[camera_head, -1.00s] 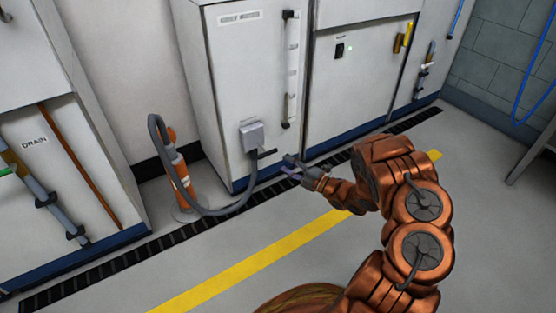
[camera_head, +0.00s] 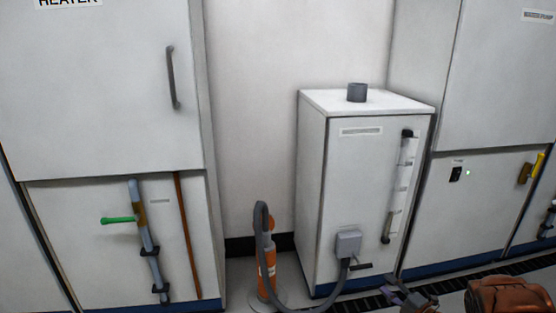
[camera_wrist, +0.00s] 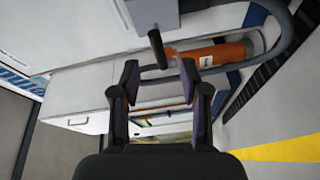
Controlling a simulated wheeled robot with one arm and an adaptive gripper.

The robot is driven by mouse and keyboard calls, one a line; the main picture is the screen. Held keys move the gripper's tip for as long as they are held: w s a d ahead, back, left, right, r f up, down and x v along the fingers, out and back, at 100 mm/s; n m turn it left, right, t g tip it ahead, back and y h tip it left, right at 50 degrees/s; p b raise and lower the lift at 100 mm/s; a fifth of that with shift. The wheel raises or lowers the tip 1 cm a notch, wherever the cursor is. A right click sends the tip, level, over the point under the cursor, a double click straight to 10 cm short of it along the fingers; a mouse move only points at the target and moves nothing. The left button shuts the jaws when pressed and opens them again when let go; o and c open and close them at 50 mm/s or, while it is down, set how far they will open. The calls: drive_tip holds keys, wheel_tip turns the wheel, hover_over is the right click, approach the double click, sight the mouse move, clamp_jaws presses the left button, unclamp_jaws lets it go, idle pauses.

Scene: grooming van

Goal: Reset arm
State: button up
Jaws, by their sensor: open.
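My gripper (camera_wrist: 158,85) is open in the wrist view, with its two dark fingers apart and nothing between them. In the head view my gripper (camera_head: 409,297) shows small at the bottom edge, in front of the white cabinet (camera_head: 362,195). It is just below and to the right of the grey hose fitting (camera_head: 348,243) with its dark lever (camera_head: 362,266). In the wrist view the fitting (camera_wrist: 152,12) and lever (camera_wrist: 157,48) are just beyond the fingers. Most of my copper arm is cut off at the lower right of the head view.
A grey hose (camera_head: 322,307) loops from the fitting to an orange post (camera_head: 268,255). The heater cabinet (camera_head: 105,100) with a green-handled pipe (camera_head: 118,220) stands at left. A switch panel (camera_head: 485,205) is at right. The wrist view shows open floor (camera_wrist: 285,125) with a yellow stripe (camera_wrist: 280,150).

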drive_tip(key=w+d+r+m+g+h+p, duration=0.25)
drive_tip(key=d+r+h+p, duration=0.3)
drive_tip(key=r, duration=0.35)
drive_tip(key=w+d+r+m+g+h+p, duration=0.1)
drive_tip(key=d+r+m+g+h+p, duration=0.2)
drive_tip(key=d+r+p, duration=0.45)
drive_tip(key=s+a+r+m+g+h+p, duration=0.1)
drive_tip(key=s+r+m+g+h+p, duration=0.2)
drive_tip(key=r, duration=0.9)
drive_tip(key=s+a+r+m+h+p, duration=0.1)
drive_tip(key=s+r+m+h+p, duration=0.35)
drive_tip(key=r, duration=0.85)
drive_tip(key=s+a+r+m+g+y+p, duration=0.2)
drive_tip(key=s+a+r+p, duration=0.5)
drive_tip(key=s+a, duration=0.4)
drive_tip(key=s+a+r+m+g+y+p, duration=0.3)
drive_tip(key=s+a+r+p, duration=0.4)
drive_tip(key=s+a, duration=0.4)
drive_tip(key=s+a+r+m+g+y+p, duration=0.3)
drive_tip(key=s+a+r+p, duration=0.4)
drive_tip(key=s, duration=0.9)
drive_tip(key=a+r+g, duration=0.1)
drive_tip(key=a+r, duration=0.1)
drive_tip(key=a, duration=0.2)
drive_tip(key=shift+a+r, duration=0.2)
drive_tip(key=shift+a, duration=0.1)
drive_tip(key=shift+s+d+g, duration=0.1)
drive_tip(key=shift+d+g, duration=0.05)
drive_tip(key=shift+g, duration=0.1)
